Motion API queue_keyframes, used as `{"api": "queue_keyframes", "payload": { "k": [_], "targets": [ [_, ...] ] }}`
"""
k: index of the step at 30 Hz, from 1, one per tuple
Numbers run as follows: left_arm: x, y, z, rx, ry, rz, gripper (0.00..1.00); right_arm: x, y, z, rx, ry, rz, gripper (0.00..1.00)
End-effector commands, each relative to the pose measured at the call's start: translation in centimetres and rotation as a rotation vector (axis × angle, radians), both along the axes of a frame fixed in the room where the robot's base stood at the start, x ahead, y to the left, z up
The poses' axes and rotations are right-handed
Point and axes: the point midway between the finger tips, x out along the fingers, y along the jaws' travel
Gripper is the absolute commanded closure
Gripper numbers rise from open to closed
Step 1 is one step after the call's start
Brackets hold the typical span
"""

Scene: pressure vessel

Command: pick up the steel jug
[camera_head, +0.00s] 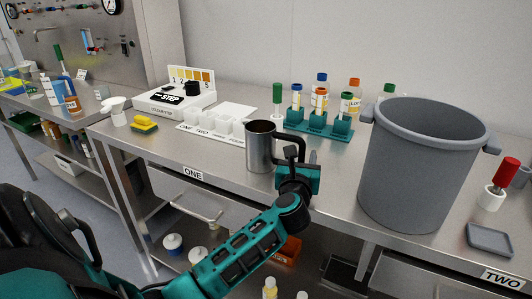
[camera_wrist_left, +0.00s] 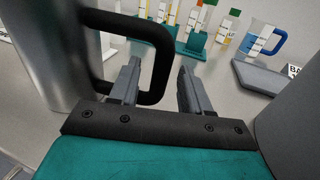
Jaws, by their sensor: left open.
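The steel jug (camera_head: 261,147) stands upright on the steel bench, with its black handle (camera_head: 297,144) pointing right. My left gripper (camera_head: 303,168) is at the handle, right of the jug body. In the left wrist view the jug body (camera_wrist_left: 58,55) fills the left side. There the handle (camera_wrist_left: 161,55) loops out to the right, and its outer upright bar lies between the two spread fingers of my left gripper (camera_wrist_left: 160,82). The left finger shows within the handle loop. The fingers are open, and I cannot tell whether either touches the handle. My right gripper is not in view.
A large grey bin (camera_head: 415,170) stands close to the right of my gripper. A teal rack (camera_head: 320,126) with several bottles is behind the jug. A tray of white cups (camera_head: 222,126) is behind left. A grey dish (camera_head: 490,239) lies at the right front.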

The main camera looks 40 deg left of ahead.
Motion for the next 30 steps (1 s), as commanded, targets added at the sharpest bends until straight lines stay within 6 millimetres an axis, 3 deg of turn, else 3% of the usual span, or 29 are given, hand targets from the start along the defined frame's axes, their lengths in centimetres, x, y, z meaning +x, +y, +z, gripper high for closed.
{"api": "queue_keyframes", "payload": {
  "k": [10, 25, 30],
  "targets": [
    [0.87, 0.50, 0.03, 0.000, 0.000, -0.001, 0.53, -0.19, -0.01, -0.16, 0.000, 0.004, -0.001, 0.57],
    [0.84, 0.47, 0.01, 0.000, 0.000, -0.001, 1.00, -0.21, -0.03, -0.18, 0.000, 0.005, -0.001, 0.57],
    [0.84, 0.47, 0.00, 0.000, 0.000, -0.001, 1.00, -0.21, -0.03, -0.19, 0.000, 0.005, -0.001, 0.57]
  ]
}}
